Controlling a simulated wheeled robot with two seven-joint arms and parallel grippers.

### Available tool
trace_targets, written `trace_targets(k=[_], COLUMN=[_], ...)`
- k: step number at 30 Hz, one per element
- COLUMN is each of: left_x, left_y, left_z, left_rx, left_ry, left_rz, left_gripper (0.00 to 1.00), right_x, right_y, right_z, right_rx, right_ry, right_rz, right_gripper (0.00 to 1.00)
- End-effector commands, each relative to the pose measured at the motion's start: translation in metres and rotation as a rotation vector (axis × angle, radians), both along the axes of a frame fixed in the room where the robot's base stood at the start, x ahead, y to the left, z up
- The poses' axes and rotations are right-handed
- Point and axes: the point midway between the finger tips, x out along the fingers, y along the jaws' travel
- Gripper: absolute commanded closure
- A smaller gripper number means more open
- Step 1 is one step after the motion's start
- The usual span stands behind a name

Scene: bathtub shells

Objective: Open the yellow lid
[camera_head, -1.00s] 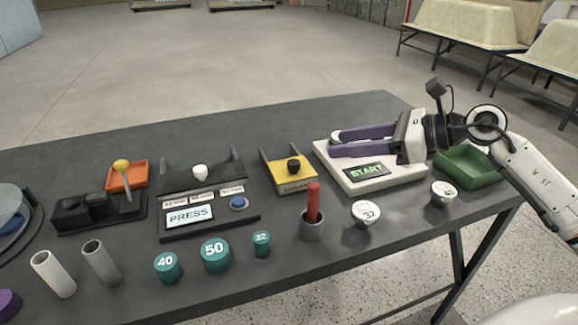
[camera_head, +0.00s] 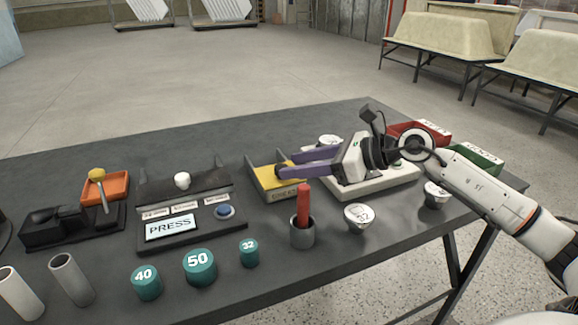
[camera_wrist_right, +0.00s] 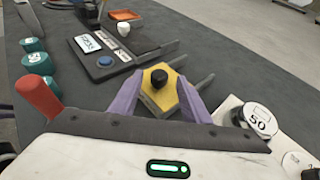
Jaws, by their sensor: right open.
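The yellow lid (camera_head: 270,180) sits in a dark frame with two upright side rails on the table. Its black knob shows in the right wrist view (camera_wrist_right: 158,79), and is mostly hidden behind a finger in the head view. My right gripper (camera_head: 283,163) is open, with its purple fingers reaching left over the lid. In the right wrist view its fingertips (camera_wrist_right: 160,81) lie on either side of the knob, and I see no grip on it. The lid (camera_wrist_right: 155,97) looks shut. My left gripper is not in view.
A red stick (camera_head: 304,203) stands in a grey cup in front of the lid. The PRESS panel (camera_head: 170,227) is to the left. Red and green trays (camera_head: 479,162) are at the right.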

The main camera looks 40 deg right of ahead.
Motion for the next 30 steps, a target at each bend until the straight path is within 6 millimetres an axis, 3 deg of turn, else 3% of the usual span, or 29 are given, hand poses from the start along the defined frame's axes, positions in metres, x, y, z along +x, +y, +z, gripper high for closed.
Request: trace_targets(k=[9,19,27,30], left_x=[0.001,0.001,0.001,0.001], left_y=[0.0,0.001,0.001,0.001], left_z=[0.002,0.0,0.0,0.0], left_rx=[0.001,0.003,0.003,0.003], left_ry=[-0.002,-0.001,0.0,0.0], left_rz=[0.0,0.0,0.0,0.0], left_gripper=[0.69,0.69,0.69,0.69], right_x=[0.02,0.021,0.021,0.021], right_y=[0.012,0.013,0.013,0.013], right_z=[-0.009,-0.01,-0.01,-0.01], right_rx=[0.001,0.001,0.0,0.0], right_ry=[-0.002,0.0,0.0,0.0], right_rz=[-0.001,0.0,0.0,0.0], right_gripper=[0.57,0.57,1.0,1.0])
